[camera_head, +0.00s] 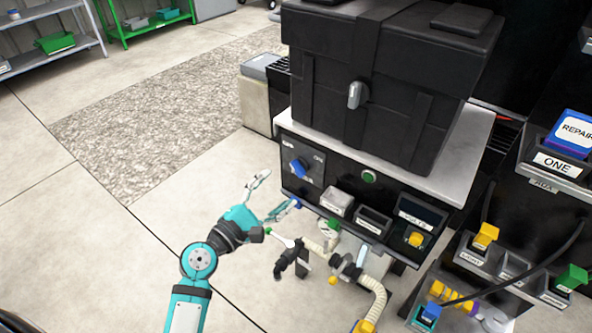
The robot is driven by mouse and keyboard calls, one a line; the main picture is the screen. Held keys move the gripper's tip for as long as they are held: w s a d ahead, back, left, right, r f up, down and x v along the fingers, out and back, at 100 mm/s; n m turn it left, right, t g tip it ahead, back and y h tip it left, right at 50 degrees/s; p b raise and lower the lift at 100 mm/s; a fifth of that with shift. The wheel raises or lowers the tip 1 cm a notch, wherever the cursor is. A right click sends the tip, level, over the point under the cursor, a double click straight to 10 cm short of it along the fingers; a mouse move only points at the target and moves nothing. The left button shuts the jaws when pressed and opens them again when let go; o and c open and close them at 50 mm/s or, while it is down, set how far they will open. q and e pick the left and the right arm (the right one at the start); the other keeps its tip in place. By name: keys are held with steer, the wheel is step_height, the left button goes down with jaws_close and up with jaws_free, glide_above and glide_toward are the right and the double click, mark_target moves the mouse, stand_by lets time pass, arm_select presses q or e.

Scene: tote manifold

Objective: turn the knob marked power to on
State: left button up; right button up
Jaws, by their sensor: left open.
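The blue knob (298,167) sits on a small grey plate at the left end of the black front panel (335,182). A small label that looks like ON shows at the plate's upper right; the other lettering is too small to read surely. I cannot tell exactly which way the knob points. My left gripper (279,190) is open and empty, in front of the panel and just below left of the knob, apart from it in the picture. Its fingers spread toward the panel. My right gripper is not in view.
A green button (369,177) and small bins (338,202) are along the panel. A large black case (385,85) stands on top. Labelled bins crowd the right. Floor at left is clear.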

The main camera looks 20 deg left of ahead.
mark_target(297, 171)
arm_select(q)
steer(key=x, duration=0.7)
steer(key=shift+w+f, duration=0.1)
steer(key=shift+w, duration=0.1)
steer(key=shift+w+d+b, duration=0.2)
steer(key=shift+w+b, duration=0.1)
steer(key=shift+w, duration=0.1)
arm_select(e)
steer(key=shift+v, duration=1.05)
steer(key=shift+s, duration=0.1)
arm_select(q)
steer(key=c, duration=1.2)
